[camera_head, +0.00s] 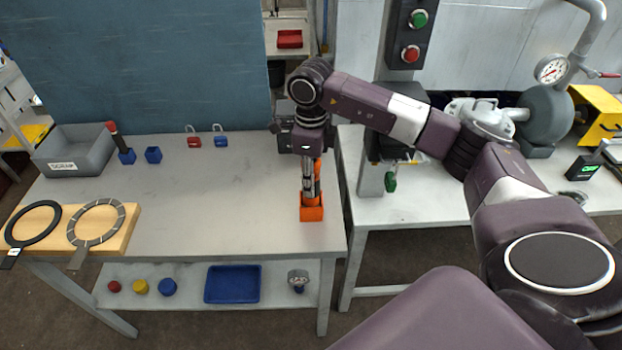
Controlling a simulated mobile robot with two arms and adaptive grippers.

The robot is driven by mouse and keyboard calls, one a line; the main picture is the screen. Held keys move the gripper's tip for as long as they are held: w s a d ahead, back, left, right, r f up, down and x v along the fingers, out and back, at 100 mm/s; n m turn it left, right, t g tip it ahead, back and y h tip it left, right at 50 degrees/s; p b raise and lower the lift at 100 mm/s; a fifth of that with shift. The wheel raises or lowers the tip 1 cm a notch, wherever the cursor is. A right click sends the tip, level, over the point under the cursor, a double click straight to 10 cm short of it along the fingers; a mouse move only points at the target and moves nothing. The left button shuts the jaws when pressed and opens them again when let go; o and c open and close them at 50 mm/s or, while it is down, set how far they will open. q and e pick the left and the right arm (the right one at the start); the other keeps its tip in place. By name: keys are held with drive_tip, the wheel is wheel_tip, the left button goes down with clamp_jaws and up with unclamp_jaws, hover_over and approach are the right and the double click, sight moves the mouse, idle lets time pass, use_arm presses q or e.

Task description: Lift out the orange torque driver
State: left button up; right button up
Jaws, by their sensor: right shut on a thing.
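The orange torque driver (317,170) stands upright, its lower end at the orange holder (312,213) near the right end of the left table. My right gripper (311,184) comes down from above and is shut on the driver. Its fingers hide much of the driver. I cannot tell whether the driver's tip is still inside the holder. My left gripper is not in view.
On the left table (220,220) are a grey scrap bin (75,150), a red-handled tool in a blue holder (127,156), an empty-looking blue holder (153,155), two padlocks (220,138) and a board with rings (124,222). The table's middle is clear.

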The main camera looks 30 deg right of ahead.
drive_tip(key=shift+c, duration=0.9)
drive_tip(key=shift+w+r+p, duration=0.1)
drive_tip(key=shift+r+p, duration=0.2)
drive_tip(key=shift+r, duration=0.25)
drive_tip(key=shift+r+p, duration=1.95)
drive_tip(key=shift+r, duration=1.35)
